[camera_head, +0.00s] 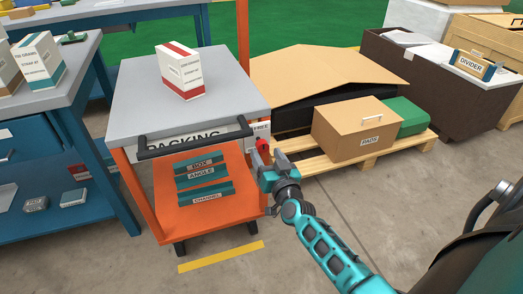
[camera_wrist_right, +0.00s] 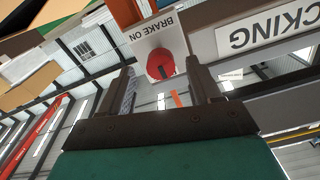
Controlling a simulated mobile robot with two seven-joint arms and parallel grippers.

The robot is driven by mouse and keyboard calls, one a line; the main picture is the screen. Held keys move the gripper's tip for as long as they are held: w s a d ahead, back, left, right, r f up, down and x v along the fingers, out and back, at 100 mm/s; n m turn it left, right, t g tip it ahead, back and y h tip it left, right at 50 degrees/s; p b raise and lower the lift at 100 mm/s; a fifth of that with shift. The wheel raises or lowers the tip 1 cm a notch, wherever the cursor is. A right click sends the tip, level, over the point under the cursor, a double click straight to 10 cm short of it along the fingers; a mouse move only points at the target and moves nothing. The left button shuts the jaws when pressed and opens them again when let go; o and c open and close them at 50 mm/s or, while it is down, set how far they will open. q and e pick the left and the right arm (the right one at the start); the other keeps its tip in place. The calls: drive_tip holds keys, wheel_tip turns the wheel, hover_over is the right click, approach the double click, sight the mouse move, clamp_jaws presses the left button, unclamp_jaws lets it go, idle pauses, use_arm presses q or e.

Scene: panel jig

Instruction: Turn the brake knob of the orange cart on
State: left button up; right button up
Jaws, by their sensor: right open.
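The orange cart (camera_head: 157,192) stands at the left centre, with a grey top and a black push handle (camera_head: 195,140). Its red brake knob (camera_head: 262,145) is at the right end of the handle side. In the right wrist view the round red knob (camera_wrist_right: 161,62) has a dark bar and sits on a white plate reading "BRAKE ON", seen upside down. My right gripper (camera_head: 267,157) is open, its fingertips close to the knob. In the wrist view the fingers lie either side of the knob; contact cannot be told. My left gripper is not in view.
A red-striped white box (camera_head: 180,70) stands on the cart top, and labelled teal boxes (camera_head: 202,173) lie on its lower shelf. A pallet (camera_head: 375,155) with a cardboard box (camera_head: 355,128) is right of the cart. A blue workbench (camera_head: 60,170) is left. Floor in front is clear.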

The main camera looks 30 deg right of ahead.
sight(263, 150)
drive_tip(key=b+x, duration=0.1)
drive_tip(key=x, duration=0.4)
drive_tip(key=shift+s, duration=0.1)
drive_tip(key=shift+c, duration=0.4)
drive_tip(key=c, duration=0.9)
